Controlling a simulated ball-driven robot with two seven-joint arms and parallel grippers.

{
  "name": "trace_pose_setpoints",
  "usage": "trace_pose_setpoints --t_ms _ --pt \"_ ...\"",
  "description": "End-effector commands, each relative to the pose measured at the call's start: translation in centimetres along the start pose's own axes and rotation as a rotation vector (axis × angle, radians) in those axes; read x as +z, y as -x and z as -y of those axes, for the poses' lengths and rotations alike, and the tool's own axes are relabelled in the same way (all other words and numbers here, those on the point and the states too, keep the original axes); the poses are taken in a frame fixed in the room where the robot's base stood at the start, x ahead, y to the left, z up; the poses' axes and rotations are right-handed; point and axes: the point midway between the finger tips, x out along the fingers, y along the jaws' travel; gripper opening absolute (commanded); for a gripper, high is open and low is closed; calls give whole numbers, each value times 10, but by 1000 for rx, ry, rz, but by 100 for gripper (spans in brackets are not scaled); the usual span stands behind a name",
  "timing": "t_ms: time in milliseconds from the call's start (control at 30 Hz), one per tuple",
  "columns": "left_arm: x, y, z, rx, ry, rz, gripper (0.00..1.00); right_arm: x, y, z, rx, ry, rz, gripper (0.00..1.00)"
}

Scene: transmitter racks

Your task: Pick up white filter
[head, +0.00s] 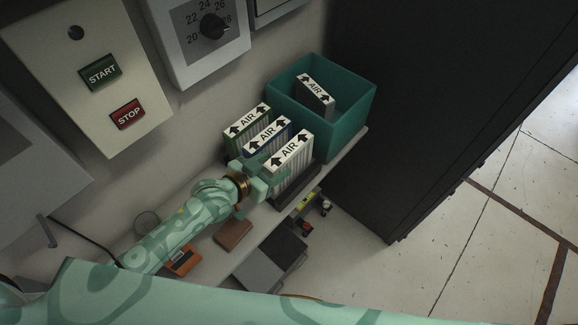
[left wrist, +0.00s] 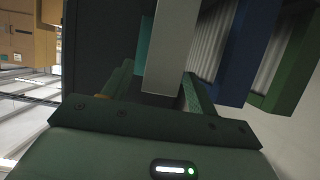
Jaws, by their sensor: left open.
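The white filter (head: 291,162) stands at the near right end of a row of filters on the shelf, with an AIR label and two arrows on top. My left gripper (head: 267,181) is open at its near left side. In the left wrist view, the white filter's pale edge (left wrist: 171,48) lies between the two fingers of the left gripper (left wrist: 158,92). A gap shows on the left; contact on the right finger is hard to tell. My right gripper is not in view.
A blue filter (head: 266,132) and a green filter (head: 246,121) stand close behind the white one. A teal bin (head: 344,127) holds another filter (head: 316,92). A brown wallet-like object (head: 233,235) lies on the shelf (head: 262,232). A dark cabinet (head: 420,110) stands right.

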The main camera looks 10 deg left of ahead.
Motion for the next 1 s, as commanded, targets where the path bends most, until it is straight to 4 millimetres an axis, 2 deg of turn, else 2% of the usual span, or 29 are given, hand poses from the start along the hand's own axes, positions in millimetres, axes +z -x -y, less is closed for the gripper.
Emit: trace_pose_setpoints --t_ms 100,200,467,667,700,1000 --pt "-1 -22 0 -1 2 -1 58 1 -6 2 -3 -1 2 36" --pt "0 -32 0 0 1 0 58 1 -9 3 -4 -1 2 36" --pt "-2 -35 0 0 -1 0 58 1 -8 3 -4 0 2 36" --pt "-2 -34 0 -1 0 0 3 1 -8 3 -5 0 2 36" --pt "-2 -34 0 -1 0 0 0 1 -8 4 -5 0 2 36" --pt "-5 -33 0 -1 0 -1 0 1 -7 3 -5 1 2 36"
